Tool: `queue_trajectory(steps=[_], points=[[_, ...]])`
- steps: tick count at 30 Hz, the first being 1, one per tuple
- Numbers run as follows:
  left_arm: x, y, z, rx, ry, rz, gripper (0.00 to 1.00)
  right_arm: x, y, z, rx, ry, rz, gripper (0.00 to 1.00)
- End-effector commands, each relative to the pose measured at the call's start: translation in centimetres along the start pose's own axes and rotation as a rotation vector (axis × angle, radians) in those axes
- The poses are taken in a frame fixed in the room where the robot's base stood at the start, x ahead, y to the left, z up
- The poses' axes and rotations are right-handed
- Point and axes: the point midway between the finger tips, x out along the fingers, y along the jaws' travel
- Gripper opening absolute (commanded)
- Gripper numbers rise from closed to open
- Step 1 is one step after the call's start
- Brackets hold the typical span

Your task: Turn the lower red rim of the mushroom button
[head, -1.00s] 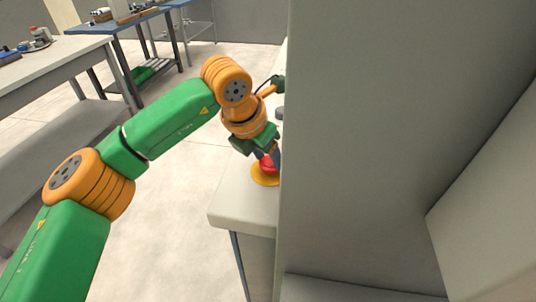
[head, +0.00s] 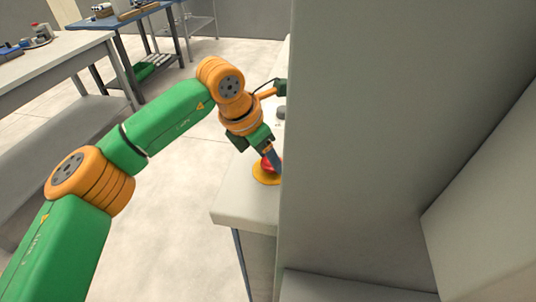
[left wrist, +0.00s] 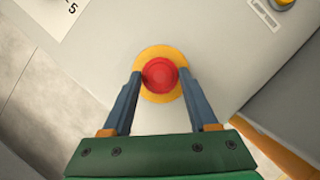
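The red mushroom button (left wrist: 160,75) sits on a round yellow base (left wrist: 160,97) on the pale counter. In the left wrist view I look down on its top, and its lower rim cannot be told apart from the cap. My left gripper (left wrist: 160,73) is open, with one blue-grey finger on each side of the red cap. The fingertips are close to the cap; I cannot tell whether they touch it. In the head view the button (head: 267,165) is partly hidden by my left gripper (head: 275,160). My right gripper is not in view.
A large grey panel (head: 350,130) stands right of the button and hides part of the counter (head: 240,206). A yellow fitting (left wrist: 284,3) shows at the wrist view's upper right. A bench (head: 50,72) and a blue table (head: 130,25) stand farther off at the left.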

Motion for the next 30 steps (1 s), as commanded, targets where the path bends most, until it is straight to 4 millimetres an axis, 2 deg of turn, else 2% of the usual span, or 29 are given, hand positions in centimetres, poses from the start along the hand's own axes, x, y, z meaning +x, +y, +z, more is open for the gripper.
queue_trajectory(steps=[1, 3, 13, 22, 25, 30], points=[[0.1, -0.1, -0.1, 0.0, 0.004, -0.002, 0.7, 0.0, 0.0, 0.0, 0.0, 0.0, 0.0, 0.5], [0.1, -0.1, -0.1, 0.0, 0.004, -0.002, 0.89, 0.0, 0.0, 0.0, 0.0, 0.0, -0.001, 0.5], [-0.4, 0.0, 0.0, -0.001, 0.001, 0.001, 0.89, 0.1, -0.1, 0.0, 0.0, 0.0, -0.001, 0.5], [-6.2, 0.1, 0.0, -0.001, 0.001, 0.001, 0.89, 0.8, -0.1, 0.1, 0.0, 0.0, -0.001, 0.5], [-6.9, 0.0, 0.0, 0.0, 0.003, -0.001, 0.89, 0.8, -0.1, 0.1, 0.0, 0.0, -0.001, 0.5], [-7.0, 0.0, 0.0, 0.0, 0.004, -0.002, 0.89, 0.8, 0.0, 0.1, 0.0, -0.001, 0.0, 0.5]])
